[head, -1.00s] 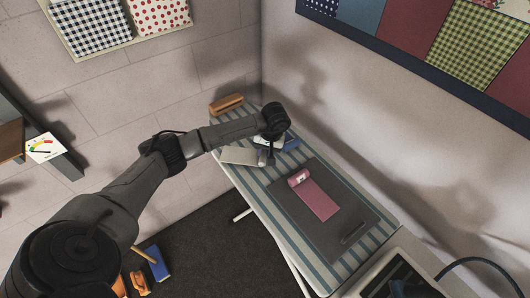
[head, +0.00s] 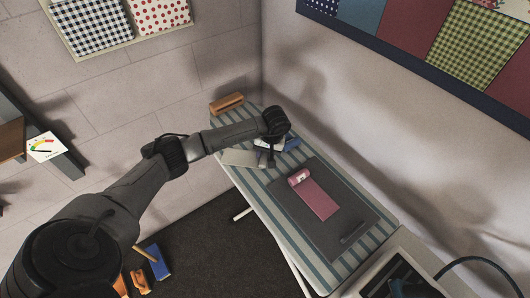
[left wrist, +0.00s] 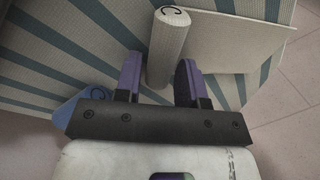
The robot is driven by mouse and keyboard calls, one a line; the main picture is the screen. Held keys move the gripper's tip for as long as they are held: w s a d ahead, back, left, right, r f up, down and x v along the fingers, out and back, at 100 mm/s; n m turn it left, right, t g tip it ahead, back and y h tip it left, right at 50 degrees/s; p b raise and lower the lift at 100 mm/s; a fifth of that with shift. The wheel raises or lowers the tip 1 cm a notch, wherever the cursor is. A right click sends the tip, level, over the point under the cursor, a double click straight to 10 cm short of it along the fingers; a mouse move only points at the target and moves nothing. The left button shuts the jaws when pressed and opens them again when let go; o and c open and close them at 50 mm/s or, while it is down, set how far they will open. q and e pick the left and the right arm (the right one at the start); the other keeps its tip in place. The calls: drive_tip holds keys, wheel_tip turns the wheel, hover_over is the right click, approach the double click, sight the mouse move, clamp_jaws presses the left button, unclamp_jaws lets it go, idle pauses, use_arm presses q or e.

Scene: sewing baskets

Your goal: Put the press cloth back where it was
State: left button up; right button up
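A pale cloth, partly rolled, lies on the striped ironing board; its flat part (head: 241,157) shows beside my left gripper. In the left wrist view its roll (left wrist: 168,45) stands between the fingers, with the flat sheet (left wrist: 235,42) to the right. My left gripper (head: 267,157) is over the board's far end. Its purple fingers (left wrist: 158,82) are open on either side of the roll, with a gap visible. A pink cloth (head: 318,199) with a rolled end lies on a dark mat. Labels do not show which is the press cloth. My right gripper is out of view.
A blue roll (head: 291,144) lies close beside my left gripper. A wooden block (head: 227,104) sits at the far end of the striped board (head: 262,213). The dark mat (head: 291,213) covers the near part. A wall stands close along the right.

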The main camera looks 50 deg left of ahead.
use_arm(q)
wheel_tip(320, 180, up, 12)
drive_tip(key=w+d+b, duration=0.1)
drive_tip(key=shift+w+d+b, duration=0.3)
drive_tip(key=shift+f, duration=0.1)
idle(1.0)
idle(0.6)
